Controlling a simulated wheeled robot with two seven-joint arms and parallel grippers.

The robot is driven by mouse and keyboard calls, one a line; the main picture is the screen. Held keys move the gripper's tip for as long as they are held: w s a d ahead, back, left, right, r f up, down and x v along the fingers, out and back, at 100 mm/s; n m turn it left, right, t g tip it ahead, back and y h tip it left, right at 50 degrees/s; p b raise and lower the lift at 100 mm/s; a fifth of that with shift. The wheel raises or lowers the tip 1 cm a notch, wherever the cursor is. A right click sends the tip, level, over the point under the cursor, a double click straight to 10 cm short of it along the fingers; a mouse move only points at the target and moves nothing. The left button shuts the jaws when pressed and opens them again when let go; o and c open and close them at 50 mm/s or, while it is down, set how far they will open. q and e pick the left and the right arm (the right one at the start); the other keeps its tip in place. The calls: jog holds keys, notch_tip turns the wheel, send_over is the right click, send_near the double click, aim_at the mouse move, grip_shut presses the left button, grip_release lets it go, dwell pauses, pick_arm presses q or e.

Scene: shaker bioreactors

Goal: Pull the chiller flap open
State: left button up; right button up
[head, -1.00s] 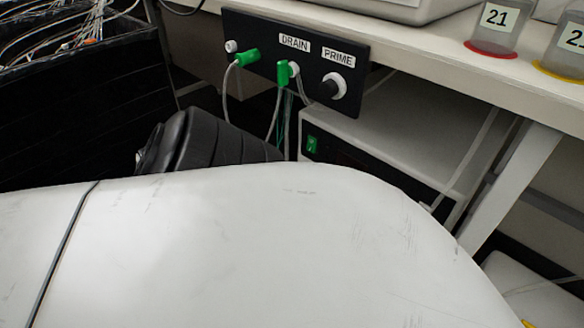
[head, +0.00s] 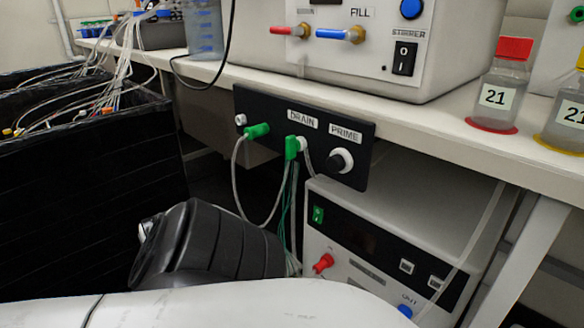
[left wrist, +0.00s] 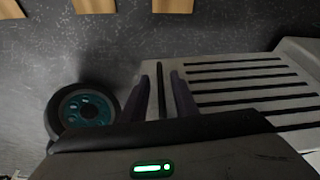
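The chiller (head: 390,222) is a white box under the bench in the head view, with a dark front strip, a green switch, a red port and a blue port. Its lower front is hidden behind my white arm. In the left wrist view my left gripper (left wrist: 161,98) has its fingers apart over the edge of a pale grey slotted panel (left wrist: 235,84). A thin dark bar lies between the fingers with gaps on both sides. I cannot tell if this panel is the chiller flap. My right gripper is in neither view.
A DRAIN/PRIME panel (head: 265,107) with green fittings and looped tubes hangs above the chiller. The bench (head: 420,130) carries a white unit (head: 450,50) and bottles. A black crate (head: 90,200) stands left. A dark wheel (left wrist: 82,112) is near my left gripper.

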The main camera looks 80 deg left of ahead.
pick_arm(q)
jog(key=shift+r, duration=0.25)
jog(key=p+v, duration=0.6)
jog(key=v, duration=0.4)
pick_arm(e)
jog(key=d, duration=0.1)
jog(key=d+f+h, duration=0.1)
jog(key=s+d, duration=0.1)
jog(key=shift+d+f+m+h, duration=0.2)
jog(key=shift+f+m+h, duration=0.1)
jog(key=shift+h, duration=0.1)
pick_arm(q)
jog(key=shift+f, duration=0.15)
